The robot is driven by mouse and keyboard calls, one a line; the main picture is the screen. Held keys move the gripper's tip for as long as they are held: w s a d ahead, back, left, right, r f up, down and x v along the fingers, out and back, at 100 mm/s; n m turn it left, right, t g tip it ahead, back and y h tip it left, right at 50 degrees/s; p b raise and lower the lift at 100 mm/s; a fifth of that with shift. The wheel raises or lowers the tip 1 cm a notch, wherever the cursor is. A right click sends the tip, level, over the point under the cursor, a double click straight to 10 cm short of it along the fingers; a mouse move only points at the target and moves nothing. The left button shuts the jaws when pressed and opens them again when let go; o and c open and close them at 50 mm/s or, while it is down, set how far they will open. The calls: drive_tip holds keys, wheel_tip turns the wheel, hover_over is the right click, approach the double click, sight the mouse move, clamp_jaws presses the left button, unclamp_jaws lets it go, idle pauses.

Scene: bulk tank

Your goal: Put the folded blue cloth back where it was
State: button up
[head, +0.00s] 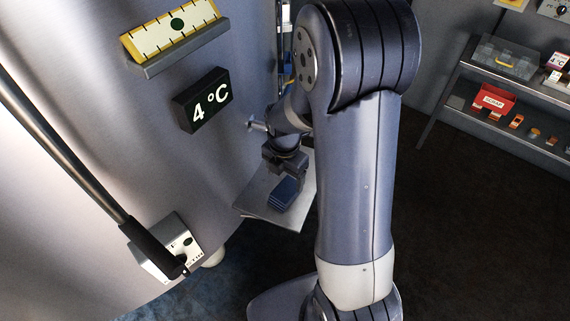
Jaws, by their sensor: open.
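The folded blue cloth (285,193) lies on a small grey shelf plate (262,211) beside the tank wall. It is a small stack of folded layers. My gripper (284,172) is directly above the cloth, pointing down, with its fingertips close to the cloth's far end. The jaws are open. I cannot tell whether the fingers touch the cloth. My arm hides the right part of the plate.
The curved tank (100,90) fills the left, with a 4 °C display (202,100), a yellow gauge (175,29), a black-gripped lever (146,239) and a white box (161,247). A shelf rack (520,75) holding a red box (493,99) stands at right. Dark floor between is clear.

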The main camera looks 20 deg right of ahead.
sight(286, 190)
wheel_tip(286, 190, up, 5)
drive_tip(key=shift+f, duration=0.1)
idle(0.4)
wheel_tip(286, 190, down, 12)
drive_tip(key=shift+r, duration=0.1)
drive_tip(key=shift+w+r, duration=0.1)
drive_tip(key=shift+r, duration=1.7)
drive_tip(key=shift+f, duration=0.1)
